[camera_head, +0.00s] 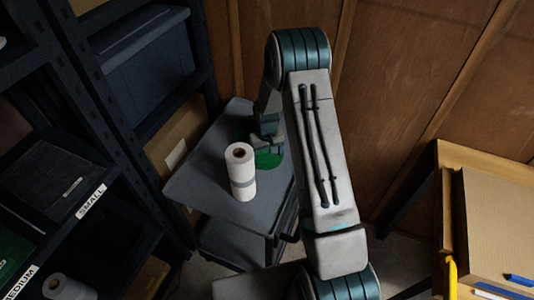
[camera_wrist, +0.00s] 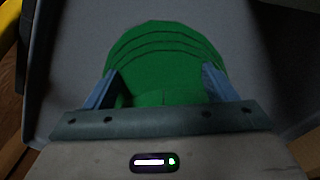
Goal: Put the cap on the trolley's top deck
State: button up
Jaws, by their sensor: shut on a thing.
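The green cap (camera_head: 268,159) is at my gripper (camera_head: 266,140), over the far part of the trolley's grey top deck (camera_head: 212,183). In the wrist view the cap (camera_wrist: 165,55) shows as a green rounded shape with curved dark lines. My gripper (camera_wrist: 160,88) is shut on it, with one blue-grey finger at each side. Grey deck surface (camera_wrist: 262,60) shows behind the cap. The cap looks very close to the deck; I cannot tell whether it touches. My arm hides part of the deck's right side.
A white paper roll (camera_head: 241,172) stands upright on the deck, nearer than the cap. A dark shelf rack (camera_head: 125,130) with labelled bins is close on the left. A wooden wall (camera_head: 400,80) is behind. A workbench (camera_head: 490,220) with pens stands at the right.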

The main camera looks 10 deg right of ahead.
jog(key=shift+f, duration=0.15)
jog(key=o, duration=1)
notch_tip(320, 180, up, 12)
jog(key=b, duration=0.1)
jog(key=s+r+t, duration=0.1)
jog(key=s+r, duration=1.1)
jog(key=r, duration=0.2)
jog(key=s+r+t, duration=0.1)
jog(key=s+r, duration=0.1)
jog(key=s, duration=0.6)
jog(key=s+a+r+t, duration=0.1)
jog(key=s+r, duration=0.1)
jog(key=s, duration=0.6)
jog(key=shift+s+m, duration=0.2)
jog(key=shift+m, duration=0.2)
